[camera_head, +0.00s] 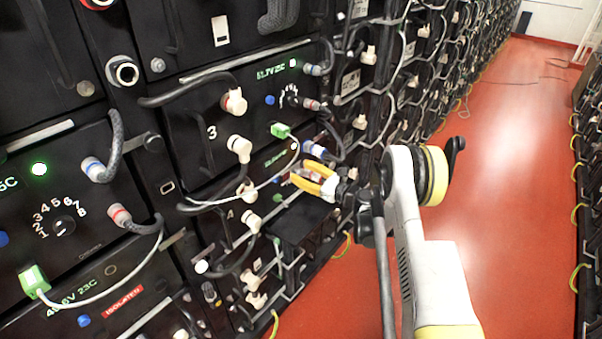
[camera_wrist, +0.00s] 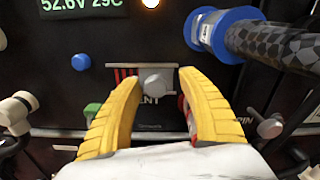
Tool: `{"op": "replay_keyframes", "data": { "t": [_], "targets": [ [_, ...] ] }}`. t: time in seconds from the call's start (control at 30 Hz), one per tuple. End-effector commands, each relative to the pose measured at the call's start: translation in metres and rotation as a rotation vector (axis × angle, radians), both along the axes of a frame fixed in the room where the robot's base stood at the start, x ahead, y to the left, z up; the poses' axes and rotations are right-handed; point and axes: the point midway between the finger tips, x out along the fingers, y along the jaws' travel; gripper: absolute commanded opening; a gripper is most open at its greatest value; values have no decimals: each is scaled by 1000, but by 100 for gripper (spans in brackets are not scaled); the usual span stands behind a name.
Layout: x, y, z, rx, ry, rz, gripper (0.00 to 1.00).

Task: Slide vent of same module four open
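In the wrist view, the vent (camera_wrist: 122,74) is a small slot on a black module face, with red strips showing at its left end. A grey slider knob (camera_wrist: 154,81) sits on it, above a partly covered label ending in "ENT". My gripper (camera_wrist: 158,88) has its yellow fingers spread on either side of the knob, with a gap visible at least on the right. In the head view, my gripper (camera_head: 316,178) is at the module marked 4 (camera_head: 230,214), below the one marked 3 (camera_head: 212,132). The vent is too small or hidden to make out there.
In the wrist view, a thick cable with a blue collar (camera_wrist: 212,34) is at upper right, a blue button (camera_wrist: 81,61) at left and a beige plug (camera_wrist: 17,112) at far left. In the head view, a black ledge (camera_head: 303,215) juts out below my gripper. The red aisle floor (camera_head: 510,200) is clear.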

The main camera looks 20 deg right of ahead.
Motion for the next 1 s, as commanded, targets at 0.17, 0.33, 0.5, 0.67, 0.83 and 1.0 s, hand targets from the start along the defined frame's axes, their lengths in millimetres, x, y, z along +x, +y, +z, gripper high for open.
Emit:
{"op": "replay_keyframes", "data": {
  "t": [0.17,0.33,0.5,0.67,0.83,1.0],
  "targets": [
    [-2,-1,0,0,0,1,48],
    [-19,-14,0,0,1,-1,48],
    [-51,-38,0,0,0,-2,48],
    [-77,-57,0,0,0,-3,48],
    [-93,-68,0,0,0,-1,48],
    [-98,-70,0,0,0,1,48]
  ]
}}
